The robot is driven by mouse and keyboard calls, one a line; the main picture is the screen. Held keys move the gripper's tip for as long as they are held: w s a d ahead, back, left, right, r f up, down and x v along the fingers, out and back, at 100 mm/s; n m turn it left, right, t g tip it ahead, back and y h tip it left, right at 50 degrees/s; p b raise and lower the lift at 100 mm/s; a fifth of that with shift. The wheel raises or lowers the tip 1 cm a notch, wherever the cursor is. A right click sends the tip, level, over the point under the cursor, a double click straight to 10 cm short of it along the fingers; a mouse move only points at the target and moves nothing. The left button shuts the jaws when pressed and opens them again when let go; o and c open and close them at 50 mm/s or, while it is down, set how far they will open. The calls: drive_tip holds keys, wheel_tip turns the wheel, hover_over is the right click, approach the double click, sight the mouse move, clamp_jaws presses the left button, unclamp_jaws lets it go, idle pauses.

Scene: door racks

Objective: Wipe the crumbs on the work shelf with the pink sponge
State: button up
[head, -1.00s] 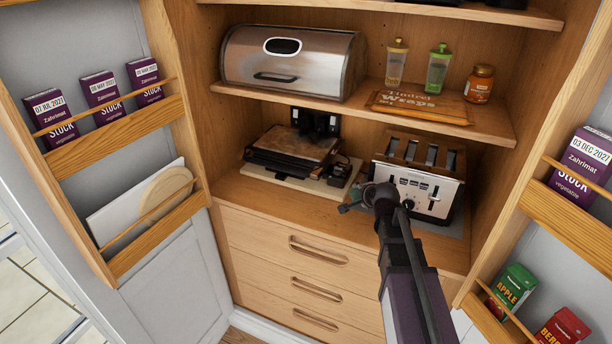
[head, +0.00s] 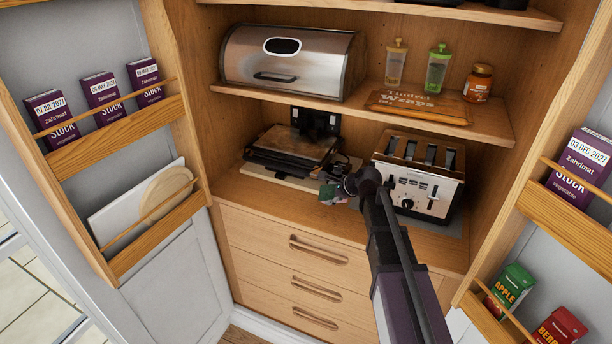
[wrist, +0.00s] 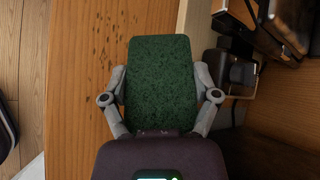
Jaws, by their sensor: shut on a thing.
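My gripper (wrist: 162,84) is shut on a sponge, with one grey finger on each side of it. The sponge (wrist: 160,70) shows a dark green, speckled face in the wrist view; a small green part of it (head: 331,193) shows in the head view. It is over the front part of the work shelf (head: 262,204), left of the toaster; contact with the wood is hard to tell. Crumbs (wrist: 97,50) show as small dark specks on the wood, to the upper left of the sponge in the wrist view. I cannot make them out in the head view.
A toaster (head: 418,188) stands at the right of the work shelf. A dark flat appliance (head: 290,145) sits on a pale board at the back left. The upper shelf (head: 365,115) overhangs both. The front left strip of the work shelf is clear of large objects.

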drive_tip(key=a+r+m+g+y, duration=0.1)
drive_tip(key=a+r+m+y, duration=0.4)
drive_tip(key=a, duration=0.3)
drive_tip(key=shift+a+r+y, duration=0.2)
drive_tip(key=shift+r+y, duration=0.2)
drive_tip(key=shift+r, duration=0.2)
drive_tip(key=shift+w+f, duration=0.1)
drive_tip(key=shift+f, duration=0.05)
drive_tip(key=shift+f+b, duration=2.3)
drive_tip(key=shift+f, duration=0.1)
drive_tip(key=shift+d+r, duration=0.1)
drive_tip(key=shift+r, duration=0.05)
drive_tip(key=shift+r+p, duration=0.45)
drive_tip(key=shift+p, duration=0.1)
drive_tip(key=shift+f, duration=0.1)
